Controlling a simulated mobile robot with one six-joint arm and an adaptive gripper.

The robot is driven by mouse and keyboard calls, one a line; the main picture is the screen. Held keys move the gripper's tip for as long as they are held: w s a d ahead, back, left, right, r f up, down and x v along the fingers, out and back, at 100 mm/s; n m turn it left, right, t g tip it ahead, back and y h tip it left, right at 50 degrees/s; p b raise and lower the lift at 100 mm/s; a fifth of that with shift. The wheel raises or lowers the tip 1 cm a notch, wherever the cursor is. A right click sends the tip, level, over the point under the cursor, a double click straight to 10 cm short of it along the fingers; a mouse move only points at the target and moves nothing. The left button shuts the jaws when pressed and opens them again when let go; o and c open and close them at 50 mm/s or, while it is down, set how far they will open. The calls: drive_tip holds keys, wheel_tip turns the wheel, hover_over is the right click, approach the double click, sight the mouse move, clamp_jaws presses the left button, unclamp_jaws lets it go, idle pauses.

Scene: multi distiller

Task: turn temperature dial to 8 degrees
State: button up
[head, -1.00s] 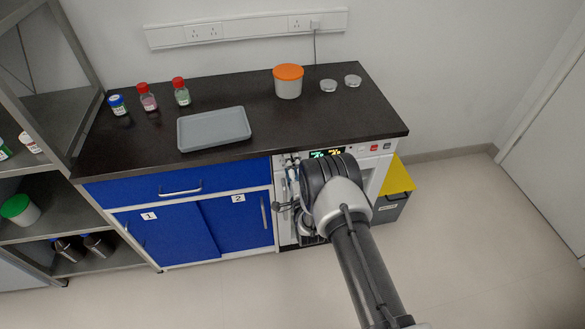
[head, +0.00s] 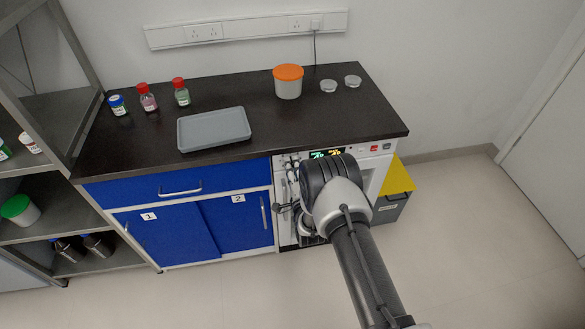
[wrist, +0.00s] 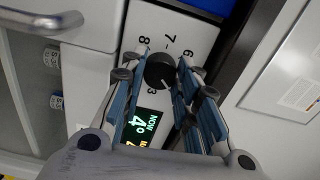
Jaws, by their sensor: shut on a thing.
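The temperature dial (wrist: 159,71) is a round black knob on a white panel in the wrist view. My gripper (wrist: 163,66) has its two fingers on either side of the knob and is shut on it. Printed numbers 8, 7 and 6 show above and around the knob, and a 3 shows just below it. The dial's pointer is too small to read surely. A dark display (wrist: 143,128) below the knob reads NOW with a green 4. In the head view my arm hides the dial; the lit display (head: 326,154) shows above my wrist.
A black countertop (head: 330,125) runs above the appliance, holding a grey tray (head: 214,129) and an orange-lidded tub (head: 288,82). Blue cabinets (head: 180,236) stand to the left. A grey bin with a yellow lid (head: 396,180) is at the right. The floor in front is clear.

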drive_tip(key=shift+n, duration=17.5)
drive_tip(key=o, duration=1.1)
drive_tip(key=shift+s, duration=0.1)
